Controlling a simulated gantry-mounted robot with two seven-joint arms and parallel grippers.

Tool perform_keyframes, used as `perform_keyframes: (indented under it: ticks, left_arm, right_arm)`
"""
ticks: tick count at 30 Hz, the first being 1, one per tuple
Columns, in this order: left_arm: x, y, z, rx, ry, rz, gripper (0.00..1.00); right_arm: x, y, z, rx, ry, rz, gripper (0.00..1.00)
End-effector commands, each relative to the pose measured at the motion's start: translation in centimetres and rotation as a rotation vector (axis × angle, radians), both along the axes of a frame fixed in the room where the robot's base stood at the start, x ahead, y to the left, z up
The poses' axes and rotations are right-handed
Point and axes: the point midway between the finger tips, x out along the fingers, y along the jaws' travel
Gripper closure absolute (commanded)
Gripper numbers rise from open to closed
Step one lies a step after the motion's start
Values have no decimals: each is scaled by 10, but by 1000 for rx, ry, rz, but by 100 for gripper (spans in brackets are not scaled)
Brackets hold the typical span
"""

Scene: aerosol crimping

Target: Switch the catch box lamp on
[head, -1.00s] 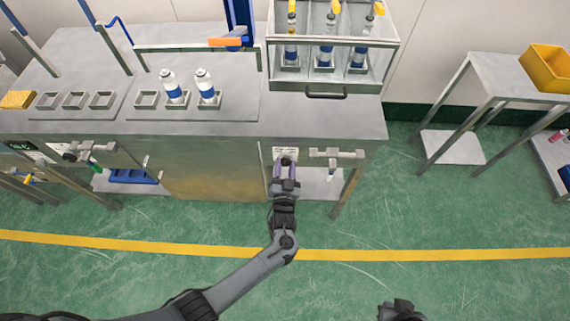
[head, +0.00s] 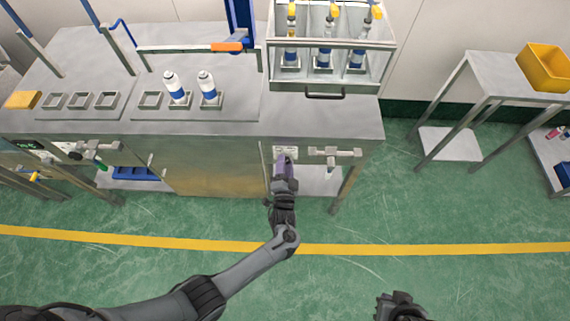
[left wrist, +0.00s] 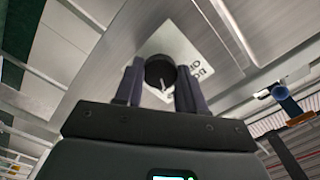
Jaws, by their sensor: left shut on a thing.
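A black round knob (left wrist: 160,71) sits on a white label plate (left wrist: 186,50) on the metal front panel, and a pale pointer mark shows on it. My left gripper (left wrist: 160,86) is shut on the knob, one finger on each side. In the head view, the left gripper (head: 284,166) is at the bench front, just below the label plate (head: 286,151), and its fingers hide the knob. A clear-walled box (head: 331,90) with several bottles stands above on the bench. I cannot make out a lit lamp. My right gripper (head: 400,306) is at the bottom edge, away from the bench.
A valve-like metal fitting (head: 335,153) sits just right of the left gripper. Two white-and-blue cans (head: 208,87) stand in holders on the bench (head: 225,137). A side table with a yellow bin (head: 546,68) stands at right. The green floor in front is clear.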

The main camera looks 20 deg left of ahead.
Motion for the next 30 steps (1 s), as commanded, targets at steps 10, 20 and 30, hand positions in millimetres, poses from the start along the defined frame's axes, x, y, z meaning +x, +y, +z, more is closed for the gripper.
perform_keyframes:
  ticks: [10, 20, 30]
  left_arm:
    - [0, 0, 0, 11, 4, -1, 91]
    - [0, 0, 0, 10, 4, 0, 35]
    - [-5, -2, 0, 9, 4, -1, 35]
  right_arm:
    - [0, -1, 0, -5, 0, 4, 100]
    - [0, -2, 0, -11, 0, 7, 100]
    - [0, -1, 2, -7, 0, 4, 100]
